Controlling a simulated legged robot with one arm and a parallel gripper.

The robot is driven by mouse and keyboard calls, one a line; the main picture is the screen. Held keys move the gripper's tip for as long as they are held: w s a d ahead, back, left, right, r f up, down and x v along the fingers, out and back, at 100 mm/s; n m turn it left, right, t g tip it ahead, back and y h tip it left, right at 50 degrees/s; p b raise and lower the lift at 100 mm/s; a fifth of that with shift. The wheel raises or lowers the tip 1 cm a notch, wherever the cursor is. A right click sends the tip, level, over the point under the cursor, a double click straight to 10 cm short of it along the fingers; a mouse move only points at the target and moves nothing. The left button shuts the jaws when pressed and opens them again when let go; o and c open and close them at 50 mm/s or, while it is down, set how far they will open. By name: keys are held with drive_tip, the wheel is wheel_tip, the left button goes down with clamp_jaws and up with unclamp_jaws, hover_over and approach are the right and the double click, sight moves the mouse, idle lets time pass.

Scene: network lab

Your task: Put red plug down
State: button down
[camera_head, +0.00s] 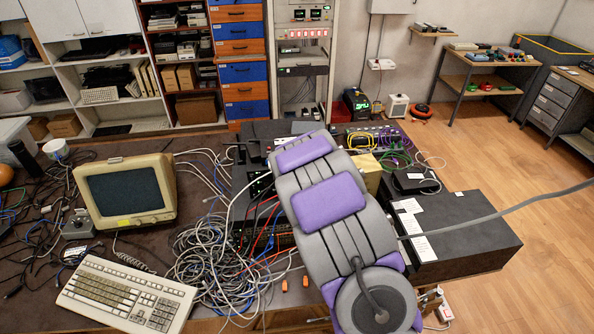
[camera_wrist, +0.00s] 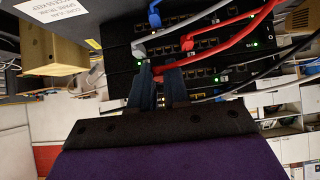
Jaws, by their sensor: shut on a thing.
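In the wrist view, my gripper (camera_wrist: 163,85) has its two dark fingers close together around the end of a red cable. The red plug (camera_wrist: 160,69) shows at the fingertips, partly hidden by them. Its red cable (camera_wrist: 208,56) runs to the right across the front of the black network switches (camera_wrist: 205,75). The plug is close to the row of ports; I cannot tell whether it touches one. In the head view my arm hides the gripper and the held plug.
Another red plug (camera_wrist: 187,43) and a blue plug (camera_wrist: 155,18) sit at switch ports. In the head view, a tangle of grey cables (camera_head: 215,265) and two small orange plugs (camera_head: 305,282) lie left of my arm. A beige monitor (camera_head: 125,195) and keyboard (camera_head: 125,295) stand farther left.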

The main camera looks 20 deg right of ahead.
idle(0.4)
drive_tip(key=s+a+r+n+y+b, duration=0.1)
drive_tip(key=s+a+r, duration=0.2)
drive_tip(key=a, duration=0.6)
drive_tip(key=s+a+r+n+y+b, duration=0.1)
drive_tip(key=s+a+r+n+b, duration=0.1)
drive_tip(key=a+r, duration=0.3)
drive_tip(key=s+a, duration=0.1)
drive_tip(key=a, duration=0.3)
drive_tip(key=shift+s+a+r+y, duration=0.2)
drive_tip(key=shift+a+r+y, duration=0.1)
drive_tip(key=shift+a+y, duration=0.1)
